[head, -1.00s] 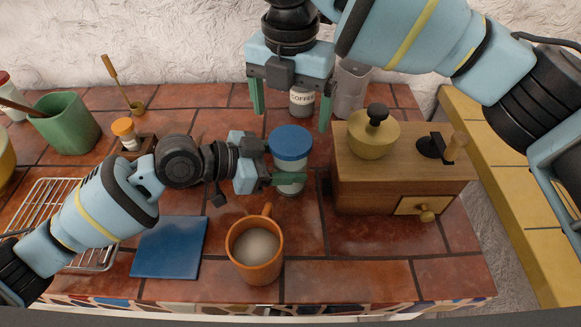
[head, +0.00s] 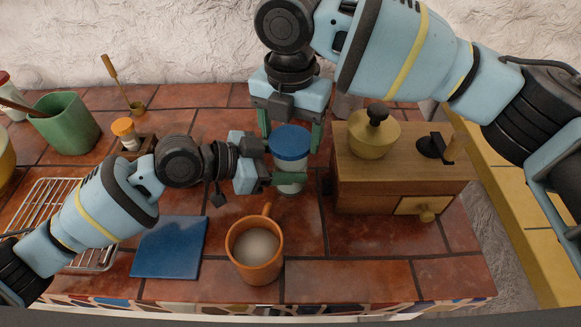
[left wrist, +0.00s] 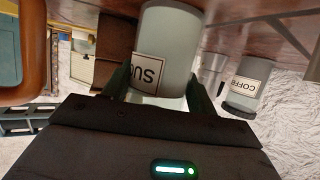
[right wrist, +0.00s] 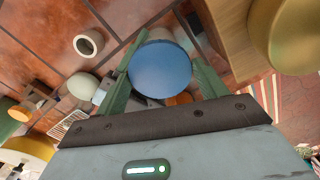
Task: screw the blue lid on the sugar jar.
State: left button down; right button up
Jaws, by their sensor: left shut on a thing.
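The blue lid (head: 290,139) sits on top of the sugar jar (head: 290,187); whether it is threaded cannot be told. In the left wrist view the pale jar (left wrist: 172,45) shows part of its "SUGAR" label, upside down. My left gripper (head: 287,174) is shut on the jar's body from the left, below the lid. My right gripper (head: 290,142) points down from above, its open green fingers on both sides of the lid. The lid (right wrist: 160,69) also shows between these fingers in the right wrist view, with small gaps at its sides.
An orange mug (head: 255,270) stands in front of the jar. A wooden grinder (head: 370,185) stands close on the right. A blue mat (head: 170,248) lies front left, beside a wire rack (head: 50,200). A coffee jar (left wrist: 245,85) is behind.

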jog(key=c, duration=0.4)
jog(key=shift+o, duration=0.2)
jog(key=m, duration=0.6)
jog(key=shift+m, duration=0.4)
jog(key=o, duration=1.1)
jog(key=shift+r, duration=0.1)
jog(key=shift+r, duration=2.15)
